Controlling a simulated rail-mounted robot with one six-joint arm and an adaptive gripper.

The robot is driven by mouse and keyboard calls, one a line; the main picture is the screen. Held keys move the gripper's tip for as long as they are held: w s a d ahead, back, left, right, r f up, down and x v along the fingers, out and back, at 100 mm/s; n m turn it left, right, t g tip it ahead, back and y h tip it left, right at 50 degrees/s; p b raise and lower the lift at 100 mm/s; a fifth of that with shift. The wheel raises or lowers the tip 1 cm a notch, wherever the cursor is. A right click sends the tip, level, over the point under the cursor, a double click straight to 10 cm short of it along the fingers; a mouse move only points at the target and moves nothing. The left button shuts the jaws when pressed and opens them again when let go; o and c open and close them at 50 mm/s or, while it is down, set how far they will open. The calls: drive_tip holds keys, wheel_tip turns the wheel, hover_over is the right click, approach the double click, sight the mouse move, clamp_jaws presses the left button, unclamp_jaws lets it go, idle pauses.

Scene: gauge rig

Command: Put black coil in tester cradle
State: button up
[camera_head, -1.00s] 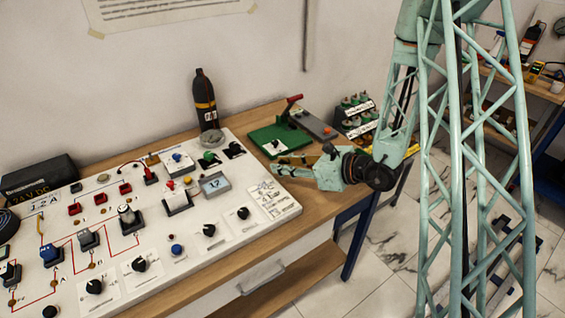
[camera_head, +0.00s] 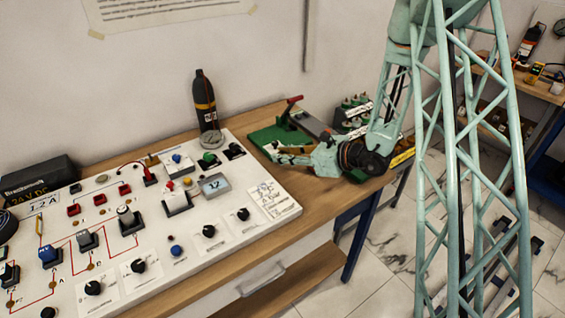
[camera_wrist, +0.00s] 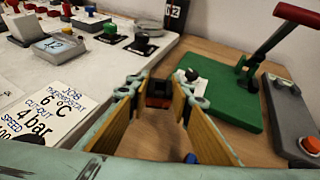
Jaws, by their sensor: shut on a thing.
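My gripper (camera_wrist: 160,92) shows its two tan-lined fingers on either side of a small dark block with a reddish-brown face, which I take as the black coil (camera_wrist: 158,101). It sits between the fingertips, above the wooden bench. In the head view my gripper (camera_head: 276,153) points left at the front edge of a green board (camera_head: 262,136); the coil is too small to tell there. The green board (camera_wrist: 228,98) lies right of the fingers in the wrist view and carries a white label with a dark round piece (camera_wrist: 192,75). I cannot tell which part is the tester cradle.
The white control panel (camera_head: 255,178) fills the left. A dark bottle (camera_head: 205,100) stands behind it. Several green-capped items (camera_head: 355,102) stand at the back right.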

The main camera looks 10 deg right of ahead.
sight(282, 168)
drive_tip(key=shift+f+b, duration=0.4)
drive_tip(key=shift+f, duration=1.3)
drive_tip(key=shift+f, duration=0.15)
drive_tip(key=o, duration=0.8)
drive_tip(key=shift+o, duration=0.2)
drive_tip(key=shift+r, duration=0.25)
drive_tip(key=shift+p+v, duration=0.9)
drive_tip(key=shift+v, duration=5.05)
